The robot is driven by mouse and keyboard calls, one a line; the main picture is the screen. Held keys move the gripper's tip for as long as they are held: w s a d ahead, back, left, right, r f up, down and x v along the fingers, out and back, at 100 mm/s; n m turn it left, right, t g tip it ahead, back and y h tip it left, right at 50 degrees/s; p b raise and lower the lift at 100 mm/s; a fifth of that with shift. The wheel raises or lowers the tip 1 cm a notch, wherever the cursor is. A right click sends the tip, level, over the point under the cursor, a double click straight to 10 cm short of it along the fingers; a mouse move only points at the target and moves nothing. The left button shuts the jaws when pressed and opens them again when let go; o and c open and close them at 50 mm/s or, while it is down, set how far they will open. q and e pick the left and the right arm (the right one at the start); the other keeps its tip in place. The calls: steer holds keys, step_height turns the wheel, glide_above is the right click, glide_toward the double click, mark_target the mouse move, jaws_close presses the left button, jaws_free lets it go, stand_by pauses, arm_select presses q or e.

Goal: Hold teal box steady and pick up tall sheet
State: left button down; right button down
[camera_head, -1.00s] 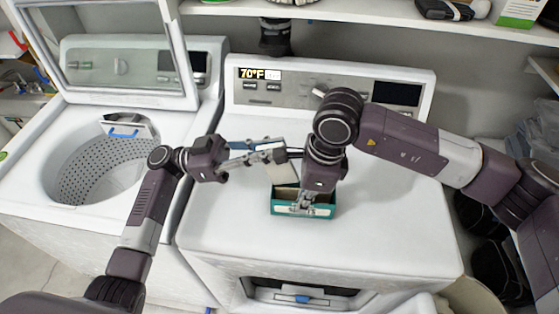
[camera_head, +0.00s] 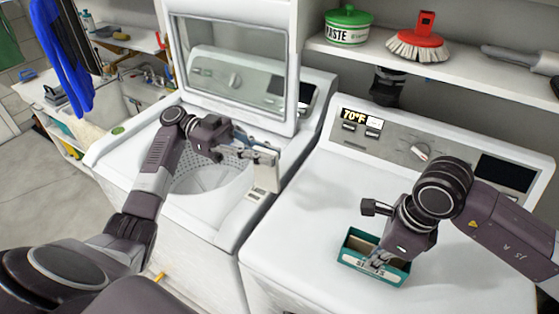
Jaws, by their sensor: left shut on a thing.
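The teal box (camera_head: 401,276) stands on the white dryer top at the lower right, with a pale label on its front. My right gripper (camera_head: 378,260) reaches down from above to the box's front wall. Its fingertips are small and partly hidden, so I cannot tell whether they grip the wall. The tall sheet (camera_head: 267,174), a flat cream piece, is held up in my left gripper (camera_head: 256,158), which is shut on it. The sheet hangs roughly upright near the washer's right edge, in front of the tub opening, clear of the teal box.
The open washer (camera_head: 215,180) with raised lid (camera_head: 235,75) is left of the dryer (camera_head: 310,240). A shelf above holds a green waste tin (camera_head: 348,27) and a red brush (camera_head: 424,38). The dryer top left of the box is clear.

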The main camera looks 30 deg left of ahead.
stand_by(0.3)
steer(key=c, duration=2.1)
jaws_free()
steer(key=r, duration=0.4)
steer(key=d+r, duration=0.1)
steer(key=r, duration=0.7)
steer(key=shift+d, duration=0.4)
